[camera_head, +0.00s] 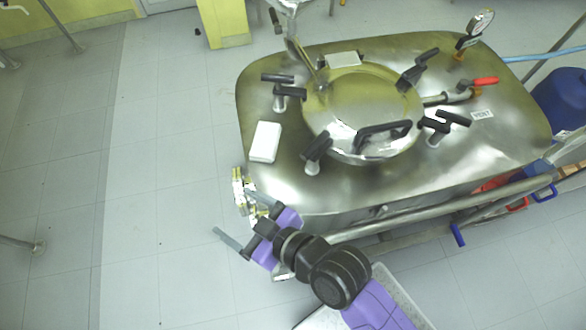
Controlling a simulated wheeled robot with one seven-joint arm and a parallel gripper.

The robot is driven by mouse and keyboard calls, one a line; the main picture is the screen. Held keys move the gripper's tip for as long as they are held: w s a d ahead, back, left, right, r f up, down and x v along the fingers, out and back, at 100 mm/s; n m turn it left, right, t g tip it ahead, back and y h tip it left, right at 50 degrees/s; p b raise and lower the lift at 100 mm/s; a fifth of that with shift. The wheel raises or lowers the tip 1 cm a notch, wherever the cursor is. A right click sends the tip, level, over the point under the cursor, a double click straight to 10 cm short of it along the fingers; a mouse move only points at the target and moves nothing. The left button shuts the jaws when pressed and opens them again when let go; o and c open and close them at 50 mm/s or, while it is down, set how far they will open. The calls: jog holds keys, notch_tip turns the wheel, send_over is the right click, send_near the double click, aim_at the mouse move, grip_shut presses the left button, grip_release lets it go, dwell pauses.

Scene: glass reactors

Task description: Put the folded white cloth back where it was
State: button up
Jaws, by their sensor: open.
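The folded white cloth (265,142) appears as a small white block lying on the left part of the steel vessel's top (450,170), left of the round lid. My gripper (236,216) is at the vessel's front left corner, below the cloth in the picture and apart from it. My purple and black arm reaches in from the bottom right.
The round lid (362,105) carries a black handle (383,133) and is ringed by black clamp knobs. A gauge (481,22), a red-handled valve (485,81) and a blue drum (560,98) are at the right. Steel rails run along the vessel's front. Tiled floor (165,150) at left is clear.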

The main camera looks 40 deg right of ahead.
jog(key=s+d+r+m+t+h, duration=0.1)
jog(key=s+d+r, duration=0.3)
jog(key=s+d, duration=0.4)
jog(key=s+d+r+m+t+h, duration=0.1)
jog(key=s+d+r+m+h, duration=0.2)
jog(key=s+d+r, duration=0.2)
jog(key=s+d, duration=0.3)
jog(key=s, duration=0.4)
jog(key=shift+r+t+h, duration=0.15)
jog(key=shift+t+h, duration=0.15)
jog(key=shift+s, duration=0.1)
jog(key=shift+f, duration=0.2)
